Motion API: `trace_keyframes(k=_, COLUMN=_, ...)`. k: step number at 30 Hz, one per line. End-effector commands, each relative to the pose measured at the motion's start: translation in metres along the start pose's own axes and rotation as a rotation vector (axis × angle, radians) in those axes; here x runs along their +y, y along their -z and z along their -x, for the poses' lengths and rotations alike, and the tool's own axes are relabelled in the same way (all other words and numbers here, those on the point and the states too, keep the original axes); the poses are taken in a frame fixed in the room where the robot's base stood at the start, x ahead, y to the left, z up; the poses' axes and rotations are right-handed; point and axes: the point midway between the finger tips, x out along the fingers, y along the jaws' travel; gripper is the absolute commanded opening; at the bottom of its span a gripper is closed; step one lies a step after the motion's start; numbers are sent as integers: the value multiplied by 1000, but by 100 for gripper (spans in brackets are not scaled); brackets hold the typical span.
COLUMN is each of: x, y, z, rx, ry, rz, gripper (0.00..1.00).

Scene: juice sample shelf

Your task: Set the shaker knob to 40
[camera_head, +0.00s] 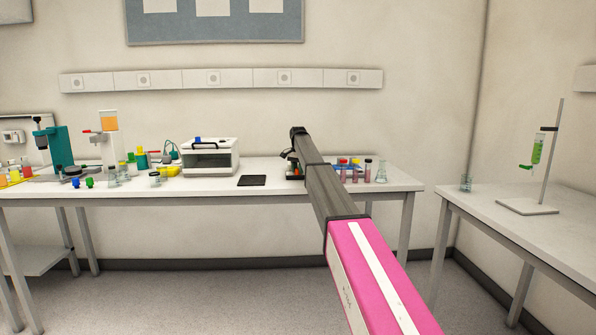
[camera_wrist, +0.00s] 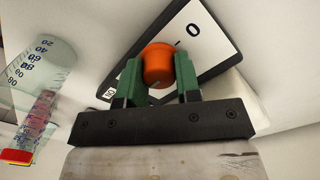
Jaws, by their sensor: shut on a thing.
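The orange shaker knob (camera_wrist: 158,62) sits on a white dial plate (camera_wrist: 208,42) with a dark border in the wrist view. My gripper (camera_wrist: 159,75) has its green fingers on both sides of the knob and is shut on it. A large 0 and a dash are printed to the upper right of the knob.
In the wrist view a glass vessel with blue numbers (camera_wrist: 42,62) and a red-capped tube (camera_wrist: 38,125) stand left of my gripper. In the head view, several tubes (camera_head: 355,172) and a flask (camera_head: 382,172) stand right of my arm. A dark pad (camera_head: 252,181) lies left of it.

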Motion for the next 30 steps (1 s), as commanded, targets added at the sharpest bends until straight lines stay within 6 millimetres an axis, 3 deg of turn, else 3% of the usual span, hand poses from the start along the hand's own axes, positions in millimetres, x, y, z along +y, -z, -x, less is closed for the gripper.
trace_keyframes(k=17, x=0, y=0, z=1, rx=1, ry=1, rz=-38, gripper=7)
trace_keyframes(k=18, x=0, y=0, z=1, rx=1, ry=1, rz=-38, gripper=34)
trace_keyframes(k=20, x=0, y=0, z=1, rx=1, ry=1, rz=-38, gripper=54)
trace_keyframes(k=30, x=0, y=0, z=1, rx=0, ry=1, rz=-37, gripper=57)
